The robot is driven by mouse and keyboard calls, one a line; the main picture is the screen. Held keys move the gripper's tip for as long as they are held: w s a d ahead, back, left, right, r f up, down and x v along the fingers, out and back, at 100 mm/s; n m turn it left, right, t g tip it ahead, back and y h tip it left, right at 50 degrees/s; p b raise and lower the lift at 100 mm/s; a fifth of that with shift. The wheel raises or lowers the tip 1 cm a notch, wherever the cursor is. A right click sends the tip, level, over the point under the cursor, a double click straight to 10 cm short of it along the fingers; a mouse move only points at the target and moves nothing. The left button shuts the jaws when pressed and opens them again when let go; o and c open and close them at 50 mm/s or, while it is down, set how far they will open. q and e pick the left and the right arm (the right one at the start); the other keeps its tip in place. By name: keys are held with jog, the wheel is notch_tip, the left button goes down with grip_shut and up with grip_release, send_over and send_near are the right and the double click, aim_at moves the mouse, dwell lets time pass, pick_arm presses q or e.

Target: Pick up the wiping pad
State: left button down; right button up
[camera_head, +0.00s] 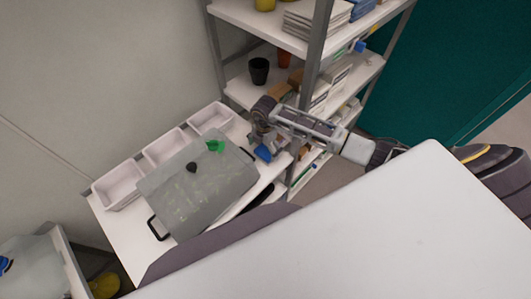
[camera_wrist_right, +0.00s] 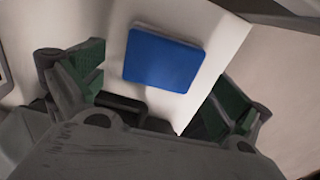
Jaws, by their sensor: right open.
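The wiping pad is a flat blue rectangle (camera_wrist_right: 164,61) with a paler rim. It lies on a white surface between and beyond the two green-padded fingers of my right gripper (camera_wrist_right: 148,98). In the head view the blue pad (camera_head: 263,153) shows at the right end of the white table, just below my right gripper (camera_head: 262,132). The gripper is open and empty, and the pad is apart from its fingers in the wrist view. My left gripper is not in view.
A grey lidded tray (camera_head: 200,187) with a black knob and handles stands on the white table, close left of the pad. White bins (camera_head: 118,186) line the wall behind it. A shelf rack (camera_head: 319,55) rises behind my right arm. A large white panel (camera_head: 390,235) fills the lower right.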

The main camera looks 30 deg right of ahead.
aim_at(266, 153)
jog(key=shift+f, duration=1.3)
jog(key=c, duration=1.1)
